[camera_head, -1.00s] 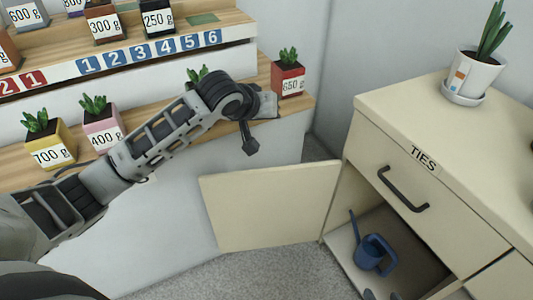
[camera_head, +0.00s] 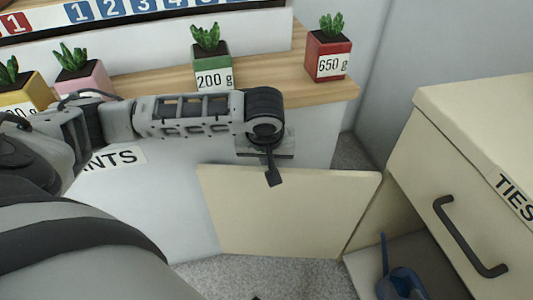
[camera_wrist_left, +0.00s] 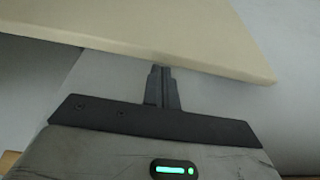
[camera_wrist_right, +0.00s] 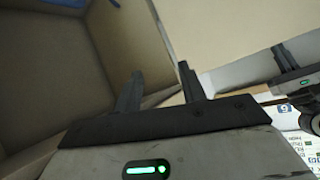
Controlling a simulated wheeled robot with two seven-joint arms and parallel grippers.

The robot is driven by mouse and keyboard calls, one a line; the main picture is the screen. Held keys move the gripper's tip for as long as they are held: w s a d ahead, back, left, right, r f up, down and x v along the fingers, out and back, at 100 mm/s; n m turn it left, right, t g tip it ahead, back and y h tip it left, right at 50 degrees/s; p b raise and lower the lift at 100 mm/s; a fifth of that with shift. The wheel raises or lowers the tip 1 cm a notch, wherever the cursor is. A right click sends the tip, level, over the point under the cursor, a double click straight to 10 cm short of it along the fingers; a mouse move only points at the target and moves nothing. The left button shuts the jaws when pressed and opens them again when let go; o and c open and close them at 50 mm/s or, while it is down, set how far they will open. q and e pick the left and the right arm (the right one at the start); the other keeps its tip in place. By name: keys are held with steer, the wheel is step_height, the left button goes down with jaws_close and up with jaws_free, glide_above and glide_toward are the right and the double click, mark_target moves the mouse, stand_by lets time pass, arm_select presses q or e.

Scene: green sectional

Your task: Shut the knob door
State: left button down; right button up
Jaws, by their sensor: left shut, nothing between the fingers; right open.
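The door is a cream panel (camera_head: 290,215) standing wide open at the left side of the cream cabinet (camera_head: 470,115); no knob shows on it. My left gripper (camera_head: 273,178) is shut and empty at the door's top edge, in front of its upper middle. In the left wrist view, the shut fingers (camera_wrist_left: 162,72) point at the door panel (camera_wrist_left: 150,30); I cannot tell if they touch. My right gripper (camera_wrist_right: 158,76) is open and empty in the right wrist view, with the door panel (camera_wrist_right: 240,30) at upper right and the left gripper (camera_wrist_right: 285,62) beyond.
Inside the open compartment is a blue watering can (camera_head: 400,284). Above it is a drawer with a dark handle (camera_head: 468,238), labelled TIES. A shelf at the back left holds potted plants, including green (camera_head: 211,66) and red (camera_head: 329,55) pots. Grey carpet (camera_head: 250,275) lies below the door.

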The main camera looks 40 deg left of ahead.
arm_select(q)
steer(key=shift+w+f, duration=0.25)
steer(key=shift+f, duration=0.3)
arm_select(e)
steer(key=shift+w+r, duration=0.1)
steer(key=shift+r, duration=0.05)
steer(key=shift+a+r, duration=0.1)
steer(key=shift+r, duration=0.05)
